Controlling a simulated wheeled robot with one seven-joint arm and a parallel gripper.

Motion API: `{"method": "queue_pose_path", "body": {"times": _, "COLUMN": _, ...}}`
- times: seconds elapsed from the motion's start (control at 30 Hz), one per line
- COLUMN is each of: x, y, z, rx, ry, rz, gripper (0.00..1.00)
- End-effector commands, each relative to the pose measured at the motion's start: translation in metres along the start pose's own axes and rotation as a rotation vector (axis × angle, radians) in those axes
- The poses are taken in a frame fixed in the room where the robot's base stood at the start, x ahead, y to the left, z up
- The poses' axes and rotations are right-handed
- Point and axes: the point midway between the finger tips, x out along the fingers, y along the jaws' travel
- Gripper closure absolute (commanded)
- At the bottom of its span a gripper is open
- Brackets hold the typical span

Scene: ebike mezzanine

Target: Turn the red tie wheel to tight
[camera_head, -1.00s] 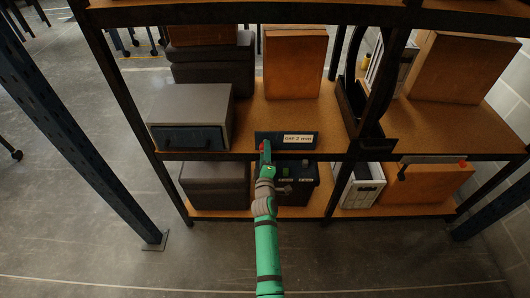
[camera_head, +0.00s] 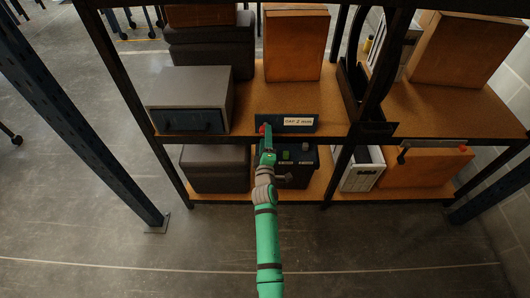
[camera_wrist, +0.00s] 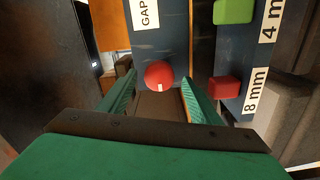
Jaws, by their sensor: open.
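The red tie wheel (camera_wrist: 158,74) is a round red knob with a small white mark near its lower edge in the wrist view. It is on a dark blue panel (camera_wrist: 160,43) whose label reads "GAP". My gripper (camera_wrist: 158,80) is open, with one green finger on each side of the wheel. Small gaps seem to show between fingers and wheel; I cannot tell whether they touch. In the head view my gripper (camera_head: 267,134) is at the left end of the panel (camera_head: 298,122), labelled "GAP 2 mm", and partly hides the wheel (camera_head: 262,129).
In the wrist view, a green block (camera_wrist: 233,10) and a red block (camera_wrist: 224,89) sit right of my gripper by labels "4 m…" and "8 mm". A grey box (camera_head: 190,97) stands left of the panel on the shelf. A dark box (camera_head: 300,174) is below.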

Motion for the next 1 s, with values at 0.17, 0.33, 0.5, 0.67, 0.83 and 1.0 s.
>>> {"method": "queue_pose_path", "body": {"times": 0.17, "x": -0.021, "y": 0.000, "z": 0.002, "rx": 0.002, "ry": -0.003, "rz": 0.000, "gripper": 0.42}}
{"method": "queue_pose_path", "body": {"times": 0.33, "x": -0.040, "y": -0.001, "z": 0.001, "rx": 0.005, "ry": -0.003, "rz": 0.000, "gripper": 0.42}}
{"method": "queue_pose_path", "body": {"times": 0.5, "x": -0.057, "y": -0.001, "z": 0.001, "rx": 0.005, "ry": -0.003, "rz": 0.000, "gripper": 0.42}}
{"method": "queue_pose_path", "body": {"times": 0.67, "x": -0.071, "y": -0.001, "z": -0.001, "rx": 0.006, "ry": -0.001, "rz": -0.001, "gripper": 0.42}}
{"method": "queue_pose_path", "body": {"times": 0.83, "x": -0.082, "y": -0.001, "z": -0.001, "rx": 0.005, "ry": 0.000, "rz": -0.002, "gripper": 0.42}}
{"method": "queue_pose_path", "body": {"times": 1.0, "x": -0.087, "y": -0.001, "z": -0.001, "rx": 0.003, "ry": 0.000, "rz": -0.001, "gripper": 0.42}}
